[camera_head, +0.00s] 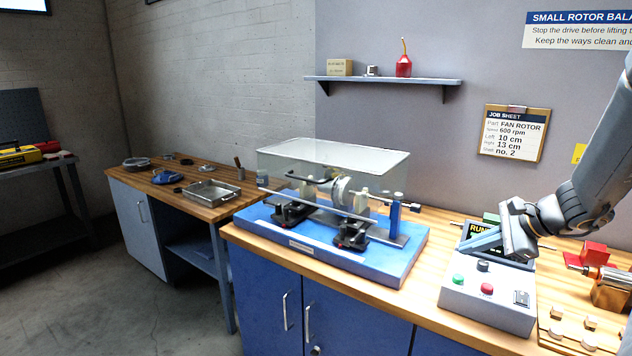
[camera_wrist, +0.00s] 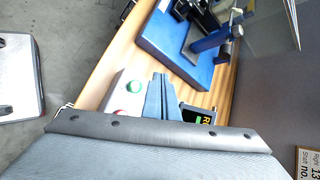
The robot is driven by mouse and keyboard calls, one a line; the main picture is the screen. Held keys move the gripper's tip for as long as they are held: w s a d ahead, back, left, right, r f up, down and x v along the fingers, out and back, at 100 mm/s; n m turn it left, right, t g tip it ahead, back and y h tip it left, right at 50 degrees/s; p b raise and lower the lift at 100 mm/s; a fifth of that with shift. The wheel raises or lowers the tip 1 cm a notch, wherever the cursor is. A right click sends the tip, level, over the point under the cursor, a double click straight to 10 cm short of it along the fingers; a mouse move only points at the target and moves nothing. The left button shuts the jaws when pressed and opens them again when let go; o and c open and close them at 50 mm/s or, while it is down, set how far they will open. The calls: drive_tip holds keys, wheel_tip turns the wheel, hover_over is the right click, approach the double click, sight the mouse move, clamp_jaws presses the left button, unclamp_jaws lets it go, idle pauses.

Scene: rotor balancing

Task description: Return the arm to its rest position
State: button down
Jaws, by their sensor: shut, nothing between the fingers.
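My gripper (camera_head: 484,243) is at the right in the head view, above the grey control box (camera_head: 486,302). Its blue-grey fingers point left and are shut with nothing between them. In the wrist view the closed fingers (camera_wrist: 158,98) show over the box, beside its red and green buttons. My arm reaches in from the right edge. The balancing machine (camera_head: 330,236), with a blue base and a clear cover over the rotor, stands to the left of the gripper, apart from it.
A display reading "RUN" (camera_head: 478,231) is partly hidden behind my gripper. A red and brass vise-like tool (camera_head: 594,254) and a wooden block tray (camera_head: 575,335) lie at the right. A shelf (camera_head: 385,80) and job sheet (camera_head: 513,133) are on the wall. A side bench (camera_head: 190,173) stands left.

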drive_tip(key=shift+r, duration=0.55)
drive_tip(key=s+a+f+n+g+h, duration=0.2)
drive_tip(key=s+a+f+n+g, duration=0.1)
drive_tip(key=s+a+n, duration=0.6)
drive_tip(key=s+a+f+n+g+h, duration=0.2)
drive_tip(key=s+a+f+n+h, duration=0.1)
drive_tip(key=s+a+n, duration=0.6)
drive_tip(key=s+n, duration=0.1)
drive_tip(key=s, duration=0.2)
drive_tip(key=shift+s+f+g+h, duration=0.3)
drive_tip(key=shift+s+f+g, duration=0.05)
drive_tip(key=shift+g, duration=0.05)
